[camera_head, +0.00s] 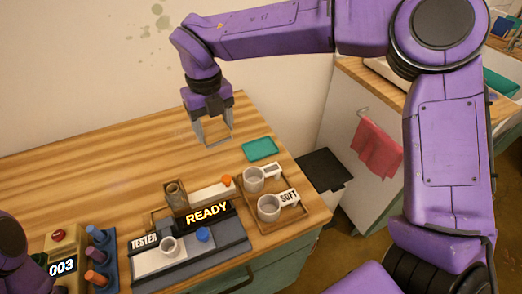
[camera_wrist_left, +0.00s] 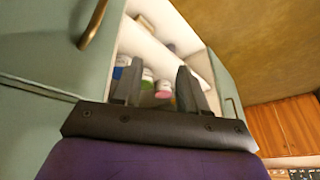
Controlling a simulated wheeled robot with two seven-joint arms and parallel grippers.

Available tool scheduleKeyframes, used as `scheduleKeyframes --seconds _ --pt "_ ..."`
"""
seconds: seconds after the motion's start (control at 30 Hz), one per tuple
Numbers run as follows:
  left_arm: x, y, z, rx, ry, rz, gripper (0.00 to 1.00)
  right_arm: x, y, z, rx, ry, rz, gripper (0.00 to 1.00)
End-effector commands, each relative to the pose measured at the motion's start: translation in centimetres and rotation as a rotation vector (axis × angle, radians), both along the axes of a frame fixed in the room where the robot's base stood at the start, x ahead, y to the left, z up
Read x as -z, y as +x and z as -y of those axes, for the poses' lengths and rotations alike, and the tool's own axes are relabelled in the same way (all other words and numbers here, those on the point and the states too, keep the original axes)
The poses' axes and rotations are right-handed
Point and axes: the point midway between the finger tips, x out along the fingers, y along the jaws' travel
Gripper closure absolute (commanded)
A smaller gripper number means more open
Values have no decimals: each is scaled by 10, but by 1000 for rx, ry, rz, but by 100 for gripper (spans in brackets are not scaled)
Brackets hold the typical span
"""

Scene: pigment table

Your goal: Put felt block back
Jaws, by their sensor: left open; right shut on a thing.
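My right gripper (camera_head: 213,138) hangs above the back of the wooden table, left of and behind the flat teal pad (camera_head: 260,148). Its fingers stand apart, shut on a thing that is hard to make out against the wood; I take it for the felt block. No other felt block can be made out. The teal pad lies bare on the table. My left gripper (camera_wrist_left: 157,88) is open and empty in the left wrist view, in front of an open cabinet (camera_wrist_left: 205,65) with jars inside. Only part of the left arm shows in the head view.
A wooden tray (camera_head: 290,214) holds two pale cups, one by a SOFT label. The tester (camera_head: 215,250) reads READY and bears a cup and a blue knob. A brown jar (camera_head: 175,193), a rack of coloured pegs (camera_head: 103,262) and a 003 display (camera_head: 62,266) stand leftward. The table's back left is clear.

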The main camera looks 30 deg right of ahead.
Motion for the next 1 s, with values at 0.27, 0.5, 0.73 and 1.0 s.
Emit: scheduleKeyframes --seconds 0.27,0.5,0.73,1.0 --pt "-13 0 0 0 0 0 57 8 7 29 136 3 -3 64" --pt "-35 0 0 0 0 0 57 41 19 93 133 2 -6 64" --pt "-44 0 0 0 0 0 57 83 25 123 130 2 -2 64" --pt "-63 0 0 0 0 0 57 119 27 135 127 0 -5 64"
